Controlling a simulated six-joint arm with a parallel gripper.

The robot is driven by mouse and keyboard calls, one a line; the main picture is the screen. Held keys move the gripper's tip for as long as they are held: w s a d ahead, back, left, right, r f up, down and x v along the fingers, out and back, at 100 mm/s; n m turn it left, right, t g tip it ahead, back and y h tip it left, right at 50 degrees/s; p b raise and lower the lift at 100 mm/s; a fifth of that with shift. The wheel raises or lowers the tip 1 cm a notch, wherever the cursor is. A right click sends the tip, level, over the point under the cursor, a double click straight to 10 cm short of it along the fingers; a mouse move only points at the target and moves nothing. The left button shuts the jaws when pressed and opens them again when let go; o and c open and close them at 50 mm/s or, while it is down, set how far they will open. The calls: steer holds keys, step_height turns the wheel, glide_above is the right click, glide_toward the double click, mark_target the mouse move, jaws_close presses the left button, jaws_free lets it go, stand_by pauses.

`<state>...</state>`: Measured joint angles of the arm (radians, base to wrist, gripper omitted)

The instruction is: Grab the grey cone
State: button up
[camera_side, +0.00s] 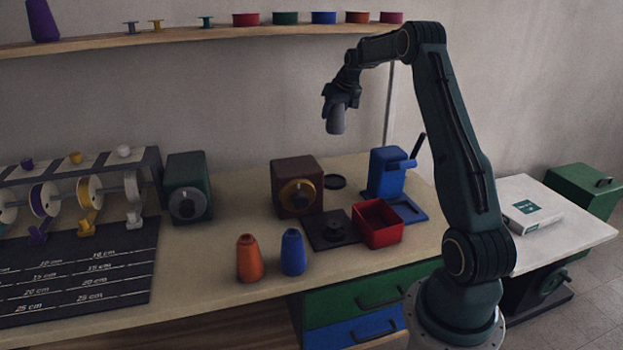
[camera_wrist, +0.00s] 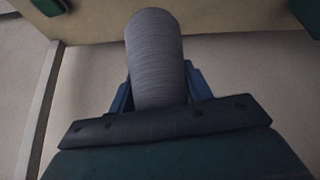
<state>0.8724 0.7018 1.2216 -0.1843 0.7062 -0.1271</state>
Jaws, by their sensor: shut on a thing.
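The grey cone (camera_side: 336,121) is held in my gripper (camera_side: 338,101), high above the workbench in the side view. Its lower part hangs below the jaws. In the wrist view the grey cone (camera_wrist: 156,60) shows as a wound grey surface between the blue fingers of my gripper (camera_wrist: 160,95). My gripper is shut on it. The part of the cone inside the jaws is hidden.
An orange cone (camera_side: 249,259) and a blue cone (camera_side: 293,252) stand on the bench (camera_side: 210,285). A red bin (camera_side: 376,224), a brown box with a dial (camera_side: 297,187) and a blue device (camera_side: 386,172) stand behind them. A shelf (camera_side: 200,36) runs along the wall.

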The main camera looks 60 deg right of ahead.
steer(key=shift+r, duration=0.4)
steer(key=shift+r, duration=0.15)
